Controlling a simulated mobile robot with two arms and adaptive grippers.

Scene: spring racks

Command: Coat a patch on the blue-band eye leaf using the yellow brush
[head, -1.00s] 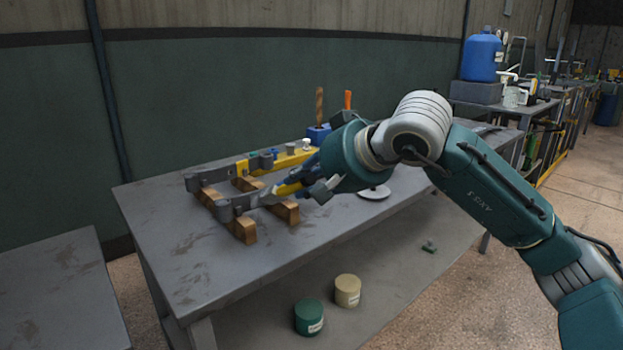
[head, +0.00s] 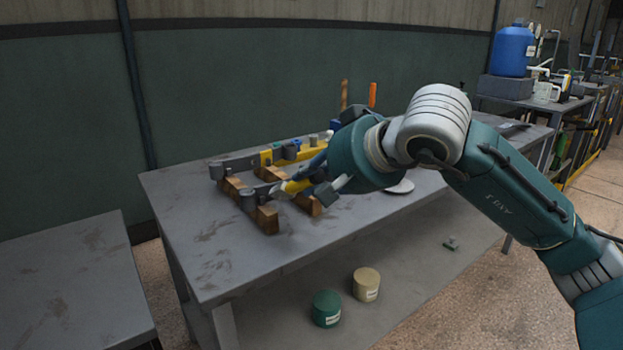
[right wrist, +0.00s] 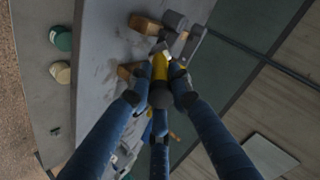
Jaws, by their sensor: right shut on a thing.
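My right gripper (head: 320,181) is shut on the yellow brush (head: 297,186) above the table. The brush points left, its pale tip over the front grey leaf (head: 266,189), close to that leaf's eye (head: 248,200). I cannot tell whether the tip touches. The right wrist view shows the brush (right wrist: 160,68) between my fingertips (right wrist: 159,97), its tip near a grey leaf (right wrist: 194,42). A second leaf (head: 240,163) with a yellow part lies behind. No blue band shows clearly on either leaf; my gripper hides part of the front one. My left gripper is out of view.
The leaves rest on wooden blocks (head: 267,219) on the grey table (head: 215,240). Small caps, one blue (head: 297,143), stand by the back leaf. A pale disc (head: 400,187) lies behind my gripper. Green (head: 327,308) and beige (head: 366,284) tins stand below. The table's left front is clear.

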